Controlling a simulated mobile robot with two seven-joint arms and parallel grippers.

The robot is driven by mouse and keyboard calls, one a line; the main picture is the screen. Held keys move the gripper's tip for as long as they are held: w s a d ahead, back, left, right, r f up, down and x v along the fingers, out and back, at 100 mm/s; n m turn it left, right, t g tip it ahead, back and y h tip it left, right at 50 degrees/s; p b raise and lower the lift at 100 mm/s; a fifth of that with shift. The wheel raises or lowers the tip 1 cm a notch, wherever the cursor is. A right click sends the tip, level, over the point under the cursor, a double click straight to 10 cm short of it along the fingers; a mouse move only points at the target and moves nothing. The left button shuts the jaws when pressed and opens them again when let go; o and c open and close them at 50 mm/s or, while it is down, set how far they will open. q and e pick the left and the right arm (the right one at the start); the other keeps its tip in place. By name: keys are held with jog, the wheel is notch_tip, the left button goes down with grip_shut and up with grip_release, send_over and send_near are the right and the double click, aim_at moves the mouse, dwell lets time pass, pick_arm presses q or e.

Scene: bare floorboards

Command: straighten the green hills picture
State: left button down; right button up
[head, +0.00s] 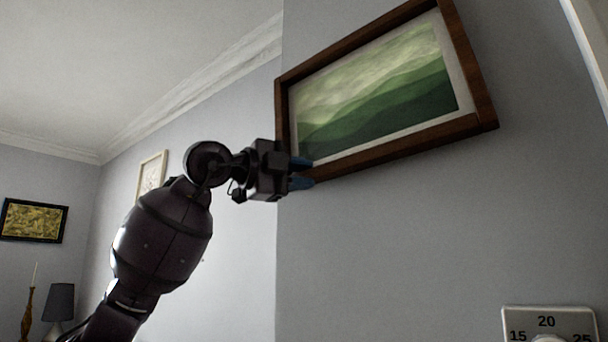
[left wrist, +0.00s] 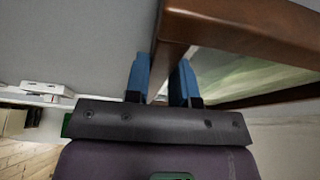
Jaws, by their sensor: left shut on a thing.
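The green hills picture (head: 380,85) hangs on the grey wall in a dark brown wooden frame. It is tilted in the head view, with its right side higher along the top edge. My left gripper (head: 303,173) is at the frame's lower left corner. Its blue fingers are shut on the frame there, one on each side of the frame's edge. In the left wrist view the left gripper (left wrist: 162,82) has the brown frame (left wrist: 235,30) of the picture between its fingers. My right gripper is in neither view.
A dial (head: 548,322) with numbers is on the wall at the lower right. Two other framed pictures, a black-framed one (head: 33,221) and a light-framed one (head: 150,176), hang at the left. A lamp (head: 59,302) and a candlestick (head: 28,305) stand at the lower left.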

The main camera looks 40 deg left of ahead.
pick_arm(q)
jog(key=shift+a+r+m, duration=0.5)
jog(key=shift+a, duration=0.05)
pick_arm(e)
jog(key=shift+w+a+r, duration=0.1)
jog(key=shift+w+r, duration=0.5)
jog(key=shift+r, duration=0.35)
pick_arm(q)
jog(key=c, duration=1)
grip_release()
jog(key=shift+o, duration=0.2)
jog(key=b+v, duration=0.2)
jog(key=v, duration=0.8)
jog(key=shift+s+a+r, duration=0.15)
jog(key=shift+s+r, duration=0.05)
jog(key=shift+s, duration=0.15)
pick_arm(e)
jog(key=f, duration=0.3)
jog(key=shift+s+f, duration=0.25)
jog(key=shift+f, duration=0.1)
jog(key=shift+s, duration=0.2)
